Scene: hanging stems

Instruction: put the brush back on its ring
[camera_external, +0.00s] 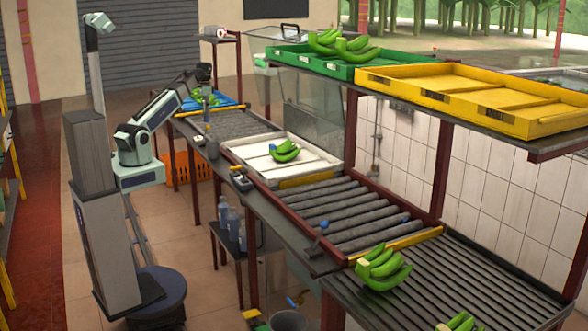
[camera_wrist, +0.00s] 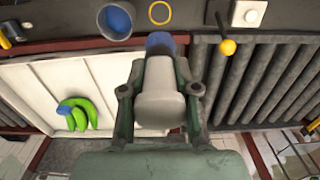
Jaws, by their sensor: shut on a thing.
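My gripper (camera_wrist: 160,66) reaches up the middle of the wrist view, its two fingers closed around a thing. A blue end (camera_wrist: 160,41) shows past the fingertips; I take it to be part of the brush.
A blue-lined round cup (camera_wrist: 116,19) is left of the ring. A yellow knob (camera_wrist: 228,47) and a white button box (camera_wrist: 248,13) are to the right. A white tray (camera_external: 250,143) holds green bananas (camera_external: 285,151). Rollers (camera_external: 345,210) adjoin it; crates stand on a shelf above.

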